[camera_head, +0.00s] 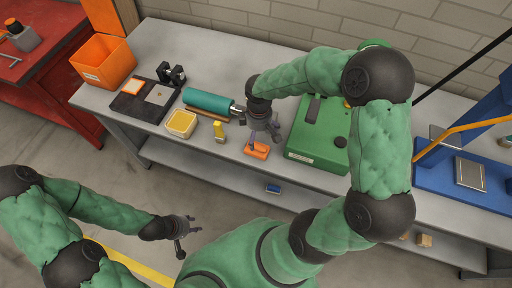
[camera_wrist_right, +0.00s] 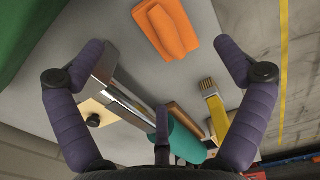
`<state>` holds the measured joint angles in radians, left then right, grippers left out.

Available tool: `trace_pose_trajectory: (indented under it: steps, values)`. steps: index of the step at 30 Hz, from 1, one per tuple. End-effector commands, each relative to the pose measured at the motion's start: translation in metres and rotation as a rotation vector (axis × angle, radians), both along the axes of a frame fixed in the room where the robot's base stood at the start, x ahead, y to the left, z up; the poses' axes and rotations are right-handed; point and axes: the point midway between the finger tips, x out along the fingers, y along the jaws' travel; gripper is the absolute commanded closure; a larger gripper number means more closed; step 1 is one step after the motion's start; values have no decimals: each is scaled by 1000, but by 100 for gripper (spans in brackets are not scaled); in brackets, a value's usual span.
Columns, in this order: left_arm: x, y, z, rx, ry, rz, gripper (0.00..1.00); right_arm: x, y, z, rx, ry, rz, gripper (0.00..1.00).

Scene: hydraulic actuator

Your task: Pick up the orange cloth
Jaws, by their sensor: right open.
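The orange cloth (camera_head: 257,151), a small folded pad, lies on the grey workbench (camera_head: 225,153) near its front edge. In the right wrist view the cloth (camera_wrist_right: 167,27) shows at the top, ahead of the fingers and apart from them. My right gripper (camera_head: 262,138) is above the bench right by the cloth, pointing down.
A teal cylinder (camera_head: 207,102) with a metal rod lies behind the cloth. A yellow-handled brush (camera_head: 219,131) and a yellow container (camera_head: 181,123) are to the left. A green case (camera_head: 318,140) stands close on the right. An orange bin (camera_head: 103,62) is at the far left.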

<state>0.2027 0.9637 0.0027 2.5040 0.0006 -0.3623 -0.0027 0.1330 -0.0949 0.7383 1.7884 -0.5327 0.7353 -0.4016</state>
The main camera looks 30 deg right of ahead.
Motion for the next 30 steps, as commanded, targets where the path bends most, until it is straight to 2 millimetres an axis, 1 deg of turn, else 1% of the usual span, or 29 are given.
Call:
trace_pose_trajectory:
  steps: [1,3,8,11,15,18,21,26,27,28,29,30]
  values:
    - [0,0,-4,0,0,0,60,-1,0,-10,0,3,1,0]
    - [0,0,-5,0,0,0,60,0,0,-17,2,1,1,0]
    - [0,0,-7,0,-1,0,60,0,0,-25,1,1,1,0]
    - [1,0,-10,0,-1,0,60,0,0,-36,1,2,1,0]
    - [1,0,-17,0,-1,0,60,-1,0,-57,2,3,0,0]
    - [1,0,-20,0,-1,0,60,-1,0,-68,1,2,1,0]
    - [1,0,-21,0,-1,0,60,0,0,-72,1,0,0,0]
    - [1,0,-20,0,-1,0,60,0,0,-72,2,-1,0,0]
    - [1,0,-20,0,-1,0,60,0,0,-71,2,-1,0,6]
    - [1,0,-20,0,-1,0,60,0,0,-71,2,-1,1,14]
    - [1,0,-20,0,-1,0,60,0,0,-71,2,-1,1,23]
    - [1,0,-20,0,-1,0,60,0,0,-71,2,-1,1,34]
